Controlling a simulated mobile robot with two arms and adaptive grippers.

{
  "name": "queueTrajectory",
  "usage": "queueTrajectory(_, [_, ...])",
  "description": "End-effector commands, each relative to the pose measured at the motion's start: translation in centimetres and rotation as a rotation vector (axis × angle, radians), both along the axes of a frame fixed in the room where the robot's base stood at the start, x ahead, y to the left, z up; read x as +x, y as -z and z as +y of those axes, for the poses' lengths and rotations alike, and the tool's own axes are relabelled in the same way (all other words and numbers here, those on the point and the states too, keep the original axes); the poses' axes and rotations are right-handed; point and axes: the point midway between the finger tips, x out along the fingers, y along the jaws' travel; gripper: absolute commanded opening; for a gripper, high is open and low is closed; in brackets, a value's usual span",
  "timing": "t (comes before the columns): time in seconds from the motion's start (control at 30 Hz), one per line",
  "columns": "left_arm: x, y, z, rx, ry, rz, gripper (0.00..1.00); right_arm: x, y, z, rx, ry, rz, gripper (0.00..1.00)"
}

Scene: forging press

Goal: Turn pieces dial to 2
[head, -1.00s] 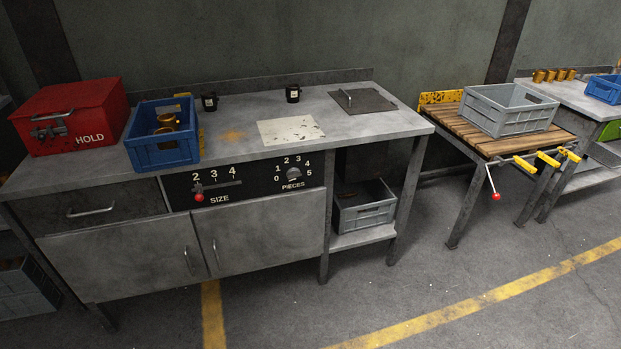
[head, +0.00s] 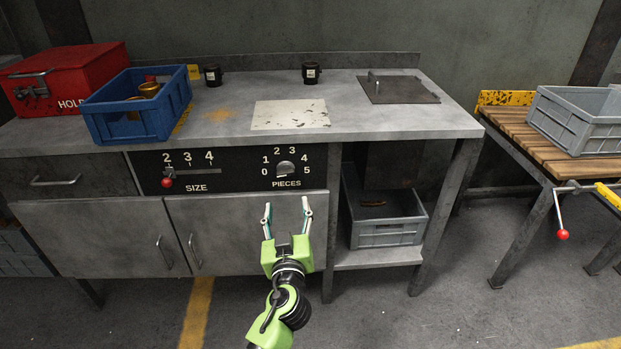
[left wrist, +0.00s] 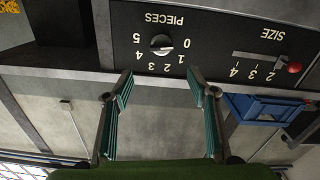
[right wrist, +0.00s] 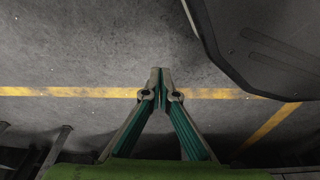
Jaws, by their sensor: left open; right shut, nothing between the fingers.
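The pieces dial (head: 286,168) is a small round grey knob on the black panel (head: 232,174), with numbers 0 to 5 around it. It shows upside down in the left wrist view (left wrist: 161,44); its pale grip bar lies roughly level, but which number it marks I cannot tell for sure. My left gripper (head: 287,207) is open and empty in front of the cabinet door, below the dial and apart from it. In the left wrist view its fingers (left wrist: 161,85) point toward the dial. My right gripper (right wrist: 161,78) is shut and empty over the floor.
The size slider (head: 169,182) with a red knob sits left of the dial. A blue crate (head: 116,123), a red box (head: 62,78) and two black mugs (head: 311,73) stand on the bench. A grey crate (head: 386,235) sits on the shelf at right.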

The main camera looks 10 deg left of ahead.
Motion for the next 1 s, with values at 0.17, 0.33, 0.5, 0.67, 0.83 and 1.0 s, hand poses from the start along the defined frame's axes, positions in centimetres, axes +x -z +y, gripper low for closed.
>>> queueTrajectory(0.17, [2.0, -0.3, 0.7, 0.003, -0.002, -0.004, 0.53, -0.5, 0.4, 0.0, 0.000, -0.001, 0.006, 0.00])
queueTrajectory(0.33, [5.5, -0.3, 1.6, 0.005, -0.002, -0.003, 0.53, -0.9, 0.9, -0.1, -0.001, -0.002, 0.008, 0.00])
queueTrajectory(0.5, [8.8, -0.2, 2.6, 0.003, -0.001, -0.001, 0.53, -0.9, 1.1, -0.1, -0.001, -0.002, 0.008, 0.00])
queueTrajectory(0.67, [11.2, -0.1, 3.3, 0.003, 0.000, 0.000, 0.53, -0.6, 0.9, -0.1, 0.000, -0.001, 0.005, 0.00])
queueTrajectory(0.83, [12.6, 0.0, 3.7, 0.003, 0.000, 0.000, 0.53, -0.3, 0.4, 0.0, -0.001, -0.001, 0.004, 0.00])
queueTrajectory(1.0, [13.1, 0.0, 3.8, 0.002, 0.000, 0.001, 0.53, 0.0, 0.1, 0.0, 0.000, 0.000, -0.001, 0.00])
